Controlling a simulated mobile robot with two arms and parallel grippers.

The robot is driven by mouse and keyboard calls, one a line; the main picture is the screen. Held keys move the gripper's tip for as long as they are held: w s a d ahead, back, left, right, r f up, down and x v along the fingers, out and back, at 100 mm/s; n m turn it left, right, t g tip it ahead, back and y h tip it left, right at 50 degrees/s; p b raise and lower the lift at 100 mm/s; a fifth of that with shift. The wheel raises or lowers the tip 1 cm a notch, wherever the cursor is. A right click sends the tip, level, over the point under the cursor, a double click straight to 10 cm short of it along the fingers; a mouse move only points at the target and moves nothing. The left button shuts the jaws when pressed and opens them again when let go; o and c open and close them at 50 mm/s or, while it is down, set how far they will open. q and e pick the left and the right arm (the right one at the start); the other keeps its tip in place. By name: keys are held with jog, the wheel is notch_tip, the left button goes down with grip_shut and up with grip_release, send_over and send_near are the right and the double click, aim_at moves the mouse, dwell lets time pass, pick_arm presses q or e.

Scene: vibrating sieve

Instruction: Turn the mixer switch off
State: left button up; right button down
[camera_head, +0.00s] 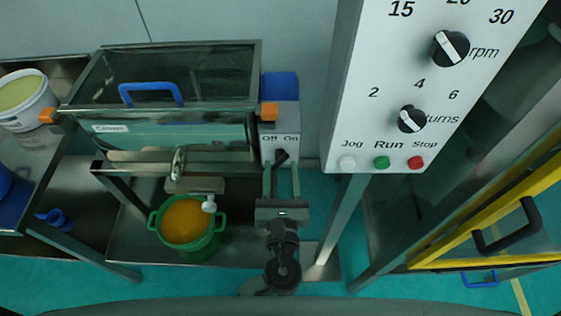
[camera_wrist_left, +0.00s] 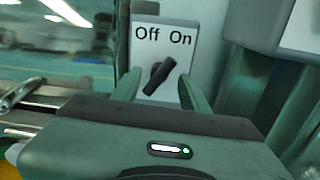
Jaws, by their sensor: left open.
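The mixer switch is a black knob (camera_head: 281,156) on a grey box with "Off" and "On" printed above it. In the left wrist view, the knob (camera_wrist_left: 160,75) is tilted up and to the right, toward "On". My left gripper (camera_head: 282,168) is open in front of the switch. Its two green fingers reach toward the panel, one on each side of the knob, as the left wrist view (camera_wrist_left: 157,90) also shows. I cannot tell whether either finger touches it. My right gripper is not in view.
A sieve machine with a clear lid (camera_head: 170,75) and blue handle stands left of the switch. A green bucket (camera_head: 209,243) of orange material sits below it. A white control panel (camera_head: 385,95) with dials and Jog, Run and Stop buttons rises close on the right.

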pick_arm(q)
jog(key=shift+w, duration=1)
grip_shut()
jog(key=shift+n, duration=0.3)
jog(key=n+b, duration=0.3)
jog(key=n, duration=0.2)
jog(key=shift+f, duration=0.15)
jog(key=n+b, duration=0.1)
jog(key=n, duration=0.2)
jog(key=shift+n+b, duration=0.3)
jog(key=shift+b, duration=0.1)
jog(key=shift+n+b, duration=0.7)
jog(key=shift+n, duration=0.7)
